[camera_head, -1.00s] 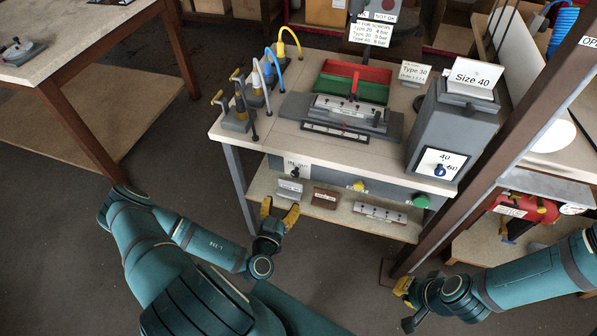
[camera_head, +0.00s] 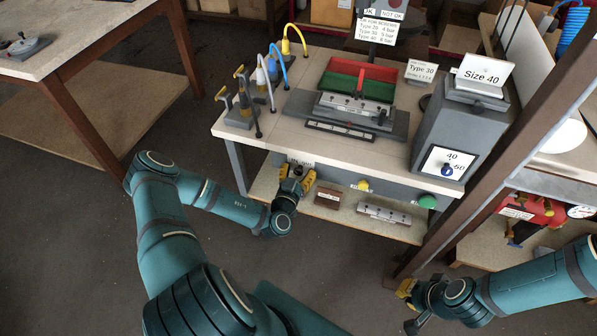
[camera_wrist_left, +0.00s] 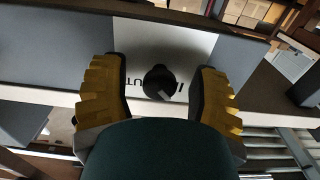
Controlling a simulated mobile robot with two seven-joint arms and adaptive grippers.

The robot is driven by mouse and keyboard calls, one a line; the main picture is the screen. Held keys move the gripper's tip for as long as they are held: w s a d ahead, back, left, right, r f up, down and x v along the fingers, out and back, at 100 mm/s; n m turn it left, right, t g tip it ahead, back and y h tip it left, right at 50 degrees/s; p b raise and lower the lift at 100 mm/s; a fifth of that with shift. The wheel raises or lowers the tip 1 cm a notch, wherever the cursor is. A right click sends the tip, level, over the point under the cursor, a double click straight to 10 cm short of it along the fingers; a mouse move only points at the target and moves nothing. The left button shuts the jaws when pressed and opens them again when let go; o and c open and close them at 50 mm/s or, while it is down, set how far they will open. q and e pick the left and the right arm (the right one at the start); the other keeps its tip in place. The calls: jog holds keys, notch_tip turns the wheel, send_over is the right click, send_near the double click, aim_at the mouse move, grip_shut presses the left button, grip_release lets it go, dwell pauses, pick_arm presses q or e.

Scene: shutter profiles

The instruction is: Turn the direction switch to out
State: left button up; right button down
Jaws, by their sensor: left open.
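The direction switch is a round black knob (camera_wrist_left: 160,82) on a white label plate (camera_wrist_left: 150,45) in the left wrist view. The letters "UT" show upside down left of the knob, and part of another marking shows right. A pale mark on the knob points to the lower right of that view, towards that other marking. My left gripper (camera_head: 296,178) is open at the bench front; in the left wrist view its yellow fingers (camera_wrist_left: 160,95) stand either side of the knob, apart from it. In the head view the gripper covers the knob. My right gripper (camera_head: 408,302) is at lower right, its opening unclear.
A yellow button (camera_head: 362,185) and a green button (camera_head: 427,201) sit right of the switch on the bench front. The bench top (camera_head: 285,132) overhangs above. A lower shelf (camera_head: 262,187) holds metal profiles (camera_head: 383,214). A brown post (camera_head: 490,150) stands at the right.

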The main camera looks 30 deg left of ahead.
pick_arm(q)
grip_shut()
pick_arm(e)
jog(key=shift+r, duration=0.15)
